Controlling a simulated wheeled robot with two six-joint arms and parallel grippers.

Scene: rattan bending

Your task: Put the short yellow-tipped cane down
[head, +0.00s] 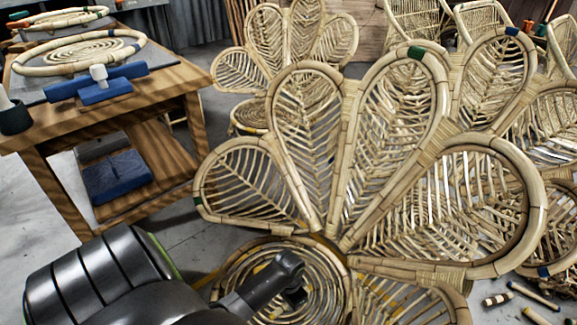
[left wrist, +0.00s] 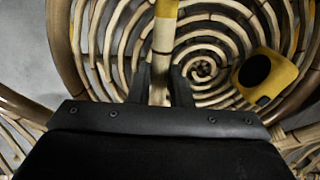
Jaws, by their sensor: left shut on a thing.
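My left gripper (head: 296,294) is over the round spiral rattan seat (head: 240,262) of the nearest chair in the head view. In the left wrist view, my left gripper (left wrist: 160,84) is shut on a short pale cane (left wrist: 162,62) with a yellow tip (left wrist: 166,8). The cane's yellow end points to the top of that view, and its lower part is hidden between the fingers. The spiral seat (left wrist: 203,69) lies behind it. I cannot tell whether the cane touches the seat. My right gripper is not in view.
A yellow block with a dark round patch (left wrist: 268,76) is on the seat's right side. The petal-shaped chair back (head: 350,170) rises behind the seat. Several loose cane pieces (head: 532,296) lie on the floor at right. A wooden workbench (head: 170,88) stands at left.

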